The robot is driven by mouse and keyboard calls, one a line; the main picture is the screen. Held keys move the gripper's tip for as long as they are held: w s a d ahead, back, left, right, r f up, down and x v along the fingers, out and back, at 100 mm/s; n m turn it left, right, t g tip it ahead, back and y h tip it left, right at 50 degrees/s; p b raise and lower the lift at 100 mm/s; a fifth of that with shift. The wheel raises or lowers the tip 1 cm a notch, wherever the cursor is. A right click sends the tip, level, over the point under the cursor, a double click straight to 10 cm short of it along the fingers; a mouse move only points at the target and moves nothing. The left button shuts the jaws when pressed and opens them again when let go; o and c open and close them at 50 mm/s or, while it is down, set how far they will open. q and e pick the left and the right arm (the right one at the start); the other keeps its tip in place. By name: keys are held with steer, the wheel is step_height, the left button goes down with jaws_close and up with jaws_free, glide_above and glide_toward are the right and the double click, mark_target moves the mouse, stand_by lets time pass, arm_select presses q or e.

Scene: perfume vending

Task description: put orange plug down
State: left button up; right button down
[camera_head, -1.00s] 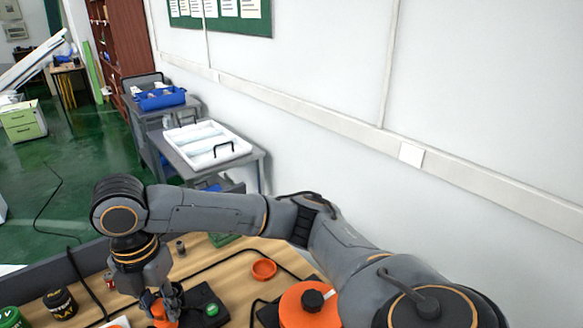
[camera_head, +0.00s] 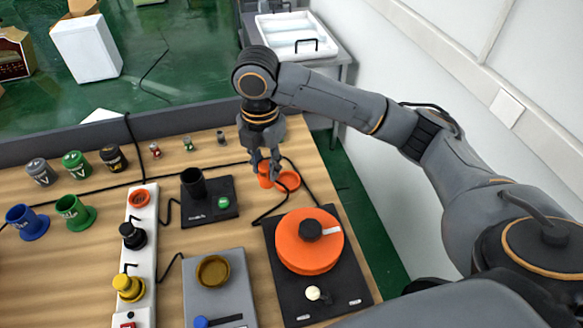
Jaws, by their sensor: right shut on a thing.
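My right gripper (camera_head: 264,158) points down at the right back of the wooden table. It is shut on the orange plug (camera_head: 264,174), a small orange piece that the fingers partly cover. The plug is just left of a round orange dish (camera_head: 288,180) and close to its rim. I cannot tell whether the plug touches the table or the dish. My left gripper is not in view.
A black block (camera_head: 226,206) with a black cup and green button is left of the gripper. A large orange disc (camera_head: 290,255) on a black base is in front. A white power strip (camera_head: 143,260) holds black and yellow plugs. Several coloured jars stand at left.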

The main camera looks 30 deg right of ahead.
steer(key=w+d+f, duration=0.1)
steer(key=d+f, duration=0.1)
steer(key=f, duration=0.1)
steer(key=w+d+f+p, duration=0.1)
steer(key=w+d+f, duration=0.1)
steer(key=d+f, duration=0.1)
steer(key=w+d+f+p, duration=0.1)
steer(key=w+d+f, duration=0.1)
steer(key=d+f, duration=0.1)
steer(key=shift+w+d+f, duration=0.1)
steer(key=shift+w+f, duration=0.15)
steer(key=shift+f, duration=0.85)
steer(key=c, duration=1)
jaws_free()
steer(key=shift+f, duration=0.1)
